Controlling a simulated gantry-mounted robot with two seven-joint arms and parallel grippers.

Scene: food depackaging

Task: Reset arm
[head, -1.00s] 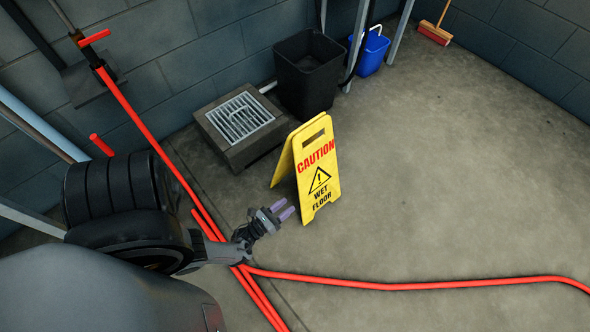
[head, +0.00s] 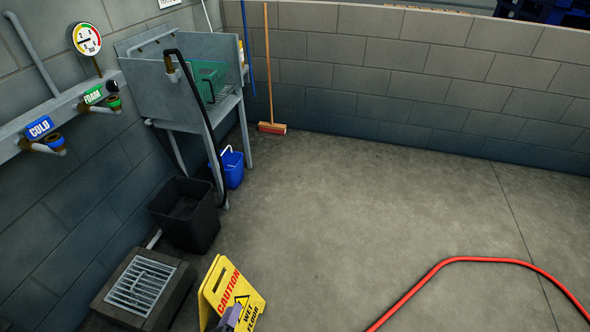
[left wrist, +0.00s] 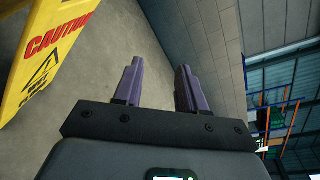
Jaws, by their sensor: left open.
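My left gripper (left wrist: 158,76) is open and empty, its two purple fingers apart in the left wrist view. Only a small purple part of the left gripper (head: 231,316) shows at the bottom of the head view, in front of the yellow caution sign. The rest of my left arm is out of the head view. My right gripper is in neither view.
A yellow wet-floor sign (head: 248,296) stands close to my left gripper; it also shows in the left wrist view (left wrist: 42,45). A floor drain (head: 143,285), black bin (head: 188,222), blue bucket (head: 233,170) and sink (head: 180,100) line the left wall. A red hose (head: 470,259) lies right.

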